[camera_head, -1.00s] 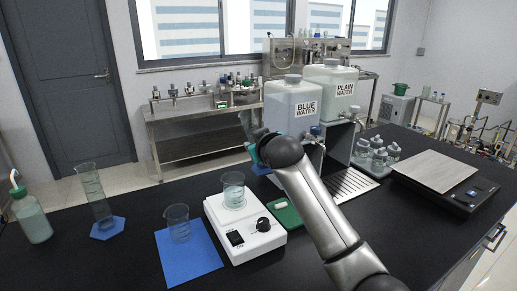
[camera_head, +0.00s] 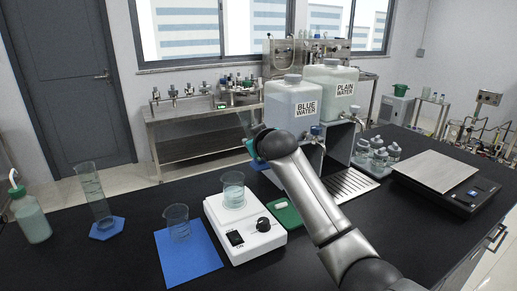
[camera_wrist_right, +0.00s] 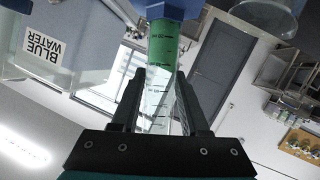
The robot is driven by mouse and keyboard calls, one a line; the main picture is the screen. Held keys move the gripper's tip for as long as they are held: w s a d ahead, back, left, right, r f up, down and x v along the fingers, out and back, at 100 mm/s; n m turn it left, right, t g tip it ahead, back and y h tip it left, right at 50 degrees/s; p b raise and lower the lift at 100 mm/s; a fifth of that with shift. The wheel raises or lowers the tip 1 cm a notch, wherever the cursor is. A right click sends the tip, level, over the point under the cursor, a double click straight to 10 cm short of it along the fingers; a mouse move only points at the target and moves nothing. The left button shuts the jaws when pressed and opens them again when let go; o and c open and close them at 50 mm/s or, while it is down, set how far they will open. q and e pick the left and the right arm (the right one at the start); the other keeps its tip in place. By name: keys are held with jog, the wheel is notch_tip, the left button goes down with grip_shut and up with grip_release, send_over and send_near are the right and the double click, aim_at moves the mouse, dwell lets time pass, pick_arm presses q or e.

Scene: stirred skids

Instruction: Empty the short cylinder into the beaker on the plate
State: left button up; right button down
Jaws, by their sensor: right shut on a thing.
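The short cylinder is a clear graduated tube with a blue base; in the right wrist view (camera_wrist_right: 162,52) green-tinted content shows near the base. My right gripper (camera_wrist_right: 160,78) is shut on it, with a finger on each side. In the head view my right gripper (camera_head: 252,147) is behind the white stirrer, left of the blue water tank, and mostly hidden by my arm. The beaker (camera_head: 233,192) stands upright on the plate of the white stirrer (camera_head: 246,238) with some clear liquid. The cylinder is apart from this beaker. My left gripper is not in view.
Another beaker (camera_head: 177,226) stands on a blue mat (camera_head: 190,262). A tall cylinder (camera_head: 92,190) and wash bottle (camera_head: 31,218) stand at left. A green tray (camera_head: 287,218) lies beside the stirrer. The blue water tank (camera_head: 291,97) is behind my arm; a scale (camera_head: 440,170) is at right.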

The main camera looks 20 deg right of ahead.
jog(key=shift+w, duration=0.25)
dwell(0.3)
jog(key=shift+d+f+n+h, duration=0.15)
jog(key=shift+d+n+h, duration=0.15)
jog(key=shift+d, duration=0.05)
jog(key=shift+w+d+f+n+t, duration=0.15)
jog(key=shift+d+f+n+t, duration=0.15)
jog(key=shift+n, duration=0.1)
dwell(0.4)
jog(key=shift+d+f+n, duration=0.15)
jog(key=shift+d+n, duration=0.15)
jog(key=shift+n, duration=0.1)
